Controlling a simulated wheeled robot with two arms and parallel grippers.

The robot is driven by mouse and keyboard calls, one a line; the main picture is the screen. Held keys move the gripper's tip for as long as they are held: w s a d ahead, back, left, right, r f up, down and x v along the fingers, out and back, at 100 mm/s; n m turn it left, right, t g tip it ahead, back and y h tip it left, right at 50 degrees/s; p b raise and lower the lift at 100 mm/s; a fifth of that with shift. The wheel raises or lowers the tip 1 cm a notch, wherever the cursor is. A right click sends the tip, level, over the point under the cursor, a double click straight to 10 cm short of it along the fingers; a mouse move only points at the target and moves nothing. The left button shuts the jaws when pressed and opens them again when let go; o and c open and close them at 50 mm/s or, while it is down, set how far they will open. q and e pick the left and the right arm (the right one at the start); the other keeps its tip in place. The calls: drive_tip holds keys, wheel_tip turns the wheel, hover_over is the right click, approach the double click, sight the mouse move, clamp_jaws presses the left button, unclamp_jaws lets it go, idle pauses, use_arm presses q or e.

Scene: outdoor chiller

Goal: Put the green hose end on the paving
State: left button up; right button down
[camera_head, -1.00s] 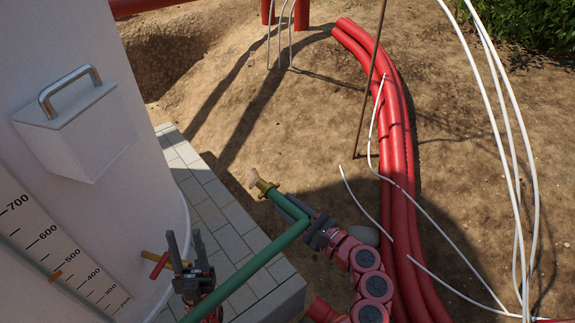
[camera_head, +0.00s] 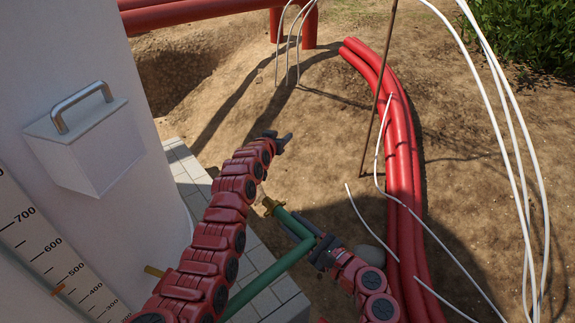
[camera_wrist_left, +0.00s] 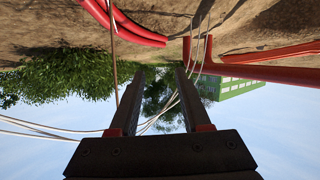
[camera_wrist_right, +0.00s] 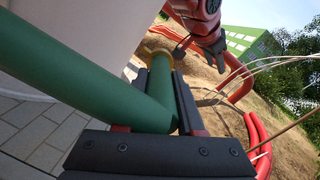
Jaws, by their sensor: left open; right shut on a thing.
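The green hose (camera_head: 280,262) runs up from the bottom and bends near its brass end (camera_head: 270,204). My right gripper (camera_head: 318,247) is shut on the green hose just behind that end and holds it. In the right wrist view the hose (camera_wrist_right: 163,88) lies between the fingers, with the brass end beyond them. The grey paving (camera_head: 283,297) runs beside the white tank; the brass end appears beyond its right edge, height unclear. My left gripper (camera_head: 281,142) is open and empty, farther out than the hose end. Its fingers (camera_wrist_left: 161,75) have nothing between them.
The white tank (camera_head: 95,225) with a scale and a handled box (camera_head: 88,143) stands at left. Thick red pipes (camera_head: 403,165) and thin white cables (camera_head: 510,150) lie at right. A thin brown rod (camera_head: 378,100) stands near the pipes. Bare soil is open in the middle.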

use_arm(q)
drive_tip(key=s+d+r+m+g, duration=0.2)
drive_tip(key=s+d+m+g, duration=0.1)
drive_tip(key=d+g, duration=0.15)
drive_tip(key=m+g+y, duration=0.4)
drive_tip(key=g+y, duration=0.1)
drive_tip(key=g, duration=0.4)
approach(275, 208)
drive_tip(key=w+d, duration=0.2)
drive_tip(key=d, duration=0.2)
wheel_tip(275, 208, down, 11)
drive_tip(key=shift+w+a+r, duration=0.2)
drive_tip(key=shift+c, duration=0.3)
clamp_jaws()
drive_tip(key=shift+s, duration=0.1)
